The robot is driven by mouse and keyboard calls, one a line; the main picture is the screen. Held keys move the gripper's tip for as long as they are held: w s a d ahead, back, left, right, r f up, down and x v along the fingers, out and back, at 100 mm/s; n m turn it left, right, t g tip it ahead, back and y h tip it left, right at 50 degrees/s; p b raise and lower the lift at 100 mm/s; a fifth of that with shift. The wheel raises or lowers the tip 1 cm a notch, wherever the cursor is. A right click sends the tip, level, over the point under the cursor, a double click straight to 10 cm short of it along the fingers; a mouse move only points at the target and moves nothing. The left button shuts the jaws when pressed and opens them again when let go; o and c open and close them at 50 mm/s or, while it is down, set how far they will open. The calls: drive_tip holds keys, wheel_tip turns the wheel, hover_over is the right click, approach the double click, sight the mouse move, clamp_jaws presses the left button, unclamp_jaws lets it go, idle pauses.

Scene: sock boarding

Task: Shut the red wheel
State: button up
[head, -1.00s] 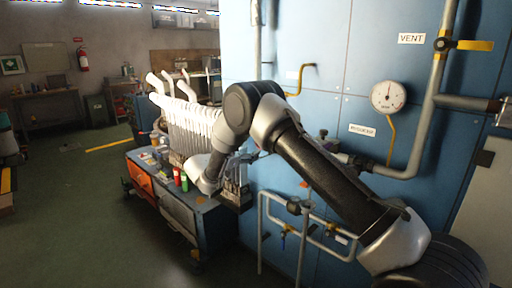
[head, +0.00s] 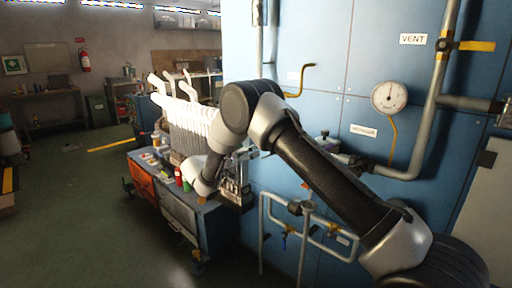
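No red wheel can be clearly made out. A small dull-red shape (head: 305,184) shows on the blue panel just left of my forearm; it is too small to tell whether it is the wheel. My arm crosses the middle of the view and hides part of the panel and pipes. Its wrist bends down beside the white forms. Grey metal parts near the wrist may be my gripper (head: 236,184), but they blend with the equipment there. Its fingers cannot be made out.
Blue panel (head: 305,45) carries a gauge (head: 389,97), grey pipes (head: 432,120) and a yellow-handled valve (head: 470,46) by the VENT label. White leg forms (head: 185,125) stand above a cart (head: 181,210) with a red can (head: 178,174). The floor at left is mostly clear.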

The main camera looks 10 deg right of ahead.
drive_tip(key=w+d+n, duration=0.2)
drive_tip(key=n, duration=0.9)
drive_tip(key=w+d+n, duration=0.1)
drive_tip(key=d+n, duration=0.1)
drive_tip(key=n, duration=1)
drive_tip(key=w+d+n, duration=0.2)
drive_tip(key=n, duration=0.9)
drive_tip(key=shift+w+d+r+n, duration=0.1)
drive_tip(key=shift+w+d+n, duration=0.2)
drive_tip(key=shift+d, duration=0.05)
drive_tip(key=c, duration=1)
